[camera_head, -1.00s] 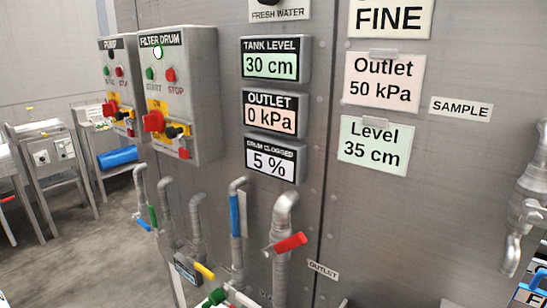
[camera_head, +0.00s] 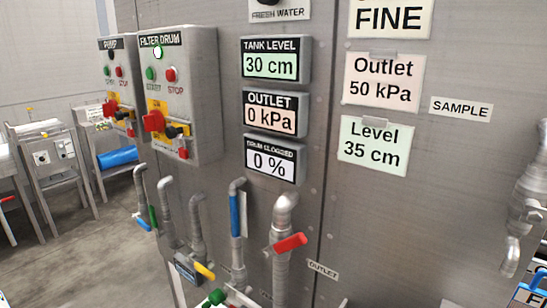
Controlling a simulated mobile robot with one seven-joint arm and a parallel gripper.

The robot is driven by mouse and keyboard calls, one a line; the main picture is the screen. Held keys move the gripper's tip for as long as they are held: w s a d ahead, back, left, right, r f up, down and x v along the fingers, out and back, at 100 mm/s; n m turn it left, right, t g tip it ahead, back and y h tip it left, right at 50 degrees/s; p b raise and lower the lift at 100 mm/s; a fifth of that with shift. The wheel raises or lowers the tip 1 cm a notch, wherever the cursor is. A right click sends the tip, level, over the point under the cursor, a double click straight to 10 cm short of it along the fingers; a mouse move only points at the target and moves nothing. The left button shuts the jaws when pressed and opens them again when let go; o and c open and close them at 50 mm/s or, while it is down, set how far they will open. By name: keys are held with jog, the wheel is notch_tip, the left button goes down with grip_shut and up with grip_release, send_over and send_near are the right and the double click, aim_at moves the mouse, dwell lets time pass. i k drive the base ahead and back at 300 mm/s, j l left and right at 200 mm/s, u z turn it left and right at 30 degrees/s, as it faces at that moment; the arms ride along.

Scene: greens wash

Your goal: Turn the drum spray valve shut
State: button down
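Several pipes with coloured valve handles stand against the steel wall at lower middle. One has an upright blue handle (camera_head: 235,214), one a red handle (camera_head: 290,243) tilted across its pipe, and one a yellow handle (camera_head: 204,271). A small blue handle (camera_head: 144,224) and a green handle (camera_head: 153,217) are further left. I cannot tell which one is the drum spray valve; the small dark label (camera_head: 186,272) by the pipes is unreadable. The drum clogged display (camera_head: 270,160) reads 0 %. My gripper is not in view.
The filter drum box (camera_head: 178,95) and pump box (camera_head: 117,87) stick out from the wall at left; the filter drum lamp is lit. A sample tap (camera_head: 525,205) is at the right edge. Steel stands (camera_head: 52,165) and open floor (camera_head: 85,250) lie at left.

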aim_at(152, 210)
jog(key=i+j, duration=0.3)
jog(key=j, duration=0.2)
jog(key=i+j, duration=0.3)
jog(key=j, duration=0.15)
